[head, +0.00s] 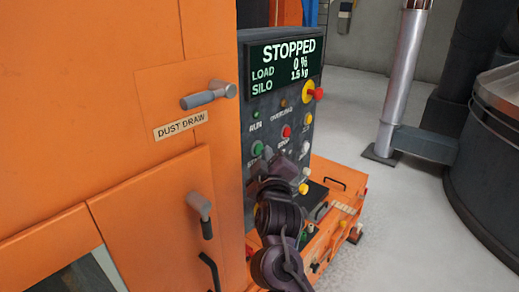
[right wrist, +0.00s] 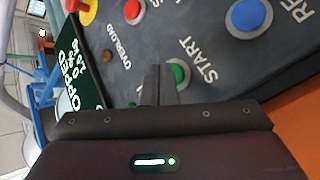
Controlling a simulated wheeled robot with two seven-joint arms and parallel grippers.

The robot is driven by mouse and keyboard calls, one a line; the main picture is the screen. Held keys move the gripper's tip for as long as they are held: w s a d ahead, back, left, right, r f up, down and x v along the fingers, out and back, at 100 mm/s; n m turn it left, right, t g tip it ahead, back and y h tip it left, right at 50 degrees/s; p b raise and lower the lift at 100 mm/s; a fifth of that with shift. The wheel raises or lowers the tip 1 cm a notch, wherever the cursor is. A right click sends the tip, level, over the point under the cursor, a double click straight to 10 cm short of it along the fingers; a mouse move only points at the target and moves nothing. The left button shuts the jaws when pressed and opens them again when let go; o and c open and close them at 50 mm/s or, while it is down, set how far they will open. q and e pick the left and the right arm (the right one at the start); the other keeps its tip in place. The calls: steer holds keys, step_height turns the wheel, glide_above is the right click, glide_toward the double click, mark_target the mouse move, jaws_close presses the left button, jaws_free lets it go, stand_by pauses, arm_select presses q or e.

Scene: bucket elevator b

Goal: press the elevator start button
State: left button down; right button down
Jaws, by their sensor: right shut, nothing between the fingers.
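The green start button (head: 257,148) is on the dark control panel (head: 262,112), at its lower left. In the right wrist view the green button (right wrist: 182,73) sits beside the word START, its left part hidden by my fingers. My right gripper (head: 266,160) is shut and empty, just in front of the panel below the button. Its fingertips also show in the right wrist view (right wrist: 158,72), at the button's left edge. I cannot tell whether they touch it. The display (head: 286,66) reads STOPPED, load 0 %, silo 1.5 kg. My left gripper is not in view.
A red stop button (head: 286,131) and a yellow-and-red emergency knob (head: 311,92) are on the same panel. A blue button (right wrist: 248,15) shows in the right wrist view. An orange cabinet with handles (head: 208,95) stands left of the panel. Open floor (head: 385,215) lies to the right.

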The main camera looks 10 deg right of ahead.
steer(key=shift+w+a+p, duration=0.25)
steer(key=shift+w+p, duration=0.05)
stand_by(0.5)
steer(key=shift+s, duration=0.1)
steer(key=shift+s+d+p, duration=0.4)
steer(key=shift+s+d, duration=0.1)
steer(key=shift+s, duration=0.05)
steer(key=s+d, duration=0.1)
steer(key=s, duration=0.1)
steer(key=s+d+p, duration=0.1)
steer(key=s+d, duration=0.1)
stand_by(0.6)
steer(key=shift+w+f, duration=0.1)
stand_by(0.4)
